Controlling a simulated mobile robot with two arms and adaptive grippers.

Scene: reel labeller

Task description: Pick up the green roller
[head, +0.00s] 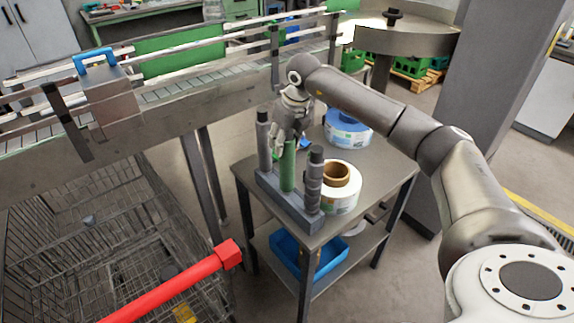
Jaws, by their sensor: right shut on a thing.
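The green roller (288,168) stands upright in the middle of a grey rack (270,198) on a small metal table. Dark grey rollers stand on either side of it, one at the left (264,142) and one at the right (314,180). My right gripper (289,138) comes down over the top of the green roller and is shut on it. The fingers hide the roller's upper end. The roller's lower end is still at the rack. My left gripper is not in view.
A white label reel (341,198) and a blue reel (348,128) lie on the table (376,170) right of the rack. A blue bin (290,258) sits on the lower shelf. A conveyor (180,105) runs behind, and a wire cage (60,230) stands at the left.

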